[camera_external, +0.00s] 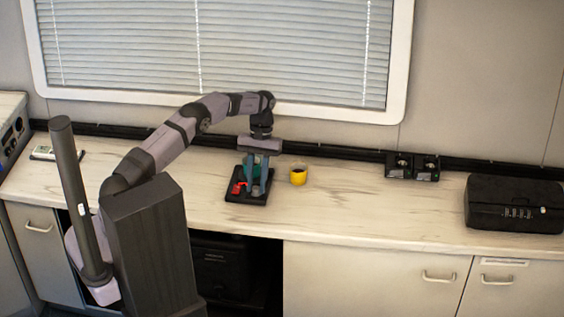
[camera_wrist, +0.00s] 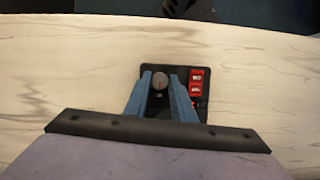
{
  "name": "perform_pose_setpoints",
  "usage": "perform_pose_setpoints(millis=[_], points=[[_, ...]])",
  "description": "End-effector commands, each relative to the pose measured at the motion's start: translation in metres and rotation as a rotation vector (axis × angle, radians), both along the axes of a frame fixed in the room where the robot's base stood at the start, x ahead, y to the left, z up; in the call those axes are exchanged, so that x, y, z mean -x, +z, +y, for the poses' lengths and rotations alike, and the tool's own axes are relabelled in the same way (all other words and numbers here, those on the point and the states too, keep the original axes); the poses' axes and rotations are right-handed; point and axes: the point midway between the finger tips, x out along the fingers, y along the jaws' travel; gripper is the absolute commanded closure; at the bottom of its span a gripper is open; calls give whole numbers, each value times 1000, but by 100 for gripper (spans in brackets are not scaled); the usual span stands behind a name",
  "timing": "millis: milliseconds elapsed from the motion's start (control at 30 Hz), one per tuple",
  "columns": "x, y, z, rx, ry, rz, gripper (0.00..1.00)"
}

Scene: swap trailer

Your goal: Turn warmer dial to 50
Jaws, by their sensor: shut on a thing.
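The warmer looks like a black unit (camera_external: 240,199) with red parts on its left, lying on the counter below my gripper. In the wrist view the black unit (camera_wrist: 204,112) has red labelled switches (camera_wrist: 195,78) to the right of my fingers. A round grey dial (camera_wrist: 160,82) shows between the fingertips. My gripper (camera_wrist: 160,76) points down and is shut on the dial, with one blue finger on each side. In the external view my gripper (camera_external: 256,190) is over the unit. The dial's scale and setting cannot be read.
A small pale device (camera_external: 44,153) lies at far left. The counter (camera_external: 350,215) between cup and case is clear.

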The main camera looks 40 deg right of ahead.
Motion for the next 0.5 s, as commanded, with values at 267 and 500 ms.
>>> perform_pose_setpoints(millis=[267,500], points=[[0,1,0,1,-1,0,100],[0,1,0,1,0,-1,59]])
